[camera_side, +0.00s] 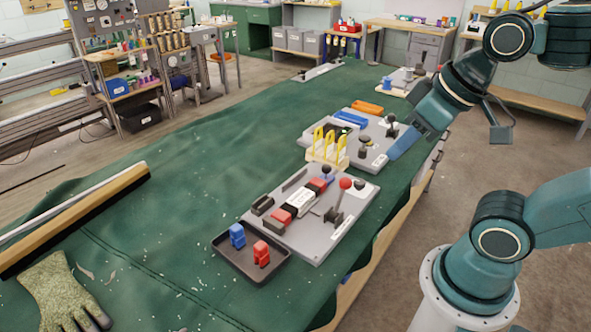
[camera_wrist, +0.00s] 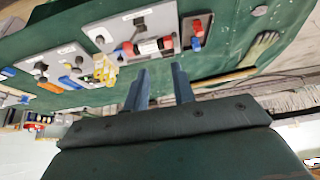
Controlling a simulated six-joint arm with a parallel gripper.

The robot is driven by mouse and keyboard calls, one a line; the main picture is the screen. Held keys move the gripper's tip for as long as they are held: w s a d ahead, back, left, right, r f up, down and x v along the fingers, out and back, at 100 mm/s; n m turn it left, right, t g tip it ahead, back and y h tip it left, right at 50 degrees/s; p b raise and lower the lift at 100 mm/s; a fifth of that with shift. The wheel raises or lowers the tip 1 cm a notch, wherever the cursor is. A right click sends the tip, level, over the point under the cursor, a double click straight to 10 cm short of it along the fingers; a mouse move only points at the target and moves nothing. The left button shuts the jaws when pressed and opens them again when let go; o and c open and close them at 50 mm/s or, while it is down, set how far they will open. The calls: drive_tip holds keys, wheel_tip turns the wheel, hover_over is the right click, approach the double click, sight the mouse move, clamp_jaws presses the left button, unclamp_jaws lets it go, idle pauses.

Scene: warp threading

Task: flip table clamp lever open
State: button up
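The table clamp lever (camera_side: 334,213) is a dark lever with a red ball knob (camera_side: 345,184), standing up at the right side of the nearest grey plate (camera_side: 316,246). A dark fitting (camera_wrist: 138,20) on that plate shows in the wrist view, but its lever is too small to read. My gripper (camera_side: 394,154) has blue fingers and hangs above the second plate, higher than and to the right of the red knob. In the wrist view my gripper (camera_wrist: 160,69) has its two fingers apart with nothing between them. It does not touch the lever.
A row of red, black and white blocks (camera_side: 301,198) lies on the same plate. A dark tray (camera_side: 240,268) holds a blue and a red piece. Yellow upright loops (camera_side: 328,146) stand behind it. A glove (camera_side: 60,290) lies at front left. The green table's middle is clear.

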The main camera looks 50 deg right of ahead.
drive_tip(key=shift+w, duration=0.15)
drive_tip(key=c, duration=0.3)
drive_tip(key=shift+w+d, duration=0.15)
clamp_jaws()
drive_tip(key=w+d+f+m+g, duration=0.2)
drive_tip(key=w+d+f+m, duration=0.4)
drive_tip(key=w+d+m, duration=0.1)
drive_tip(key=w+d+f+m+g, duration=0.2)
drive_tip(key=w+d+f+m, duration=0.4)
drive_tip(key=d+m, duration=0.3)
drive_tip(key=shift+w+d+g, duration=0.4)
drive_tip(key=shift+w+d, duration=0.25)
drive_tip(key=shift+w, duration=0.05)
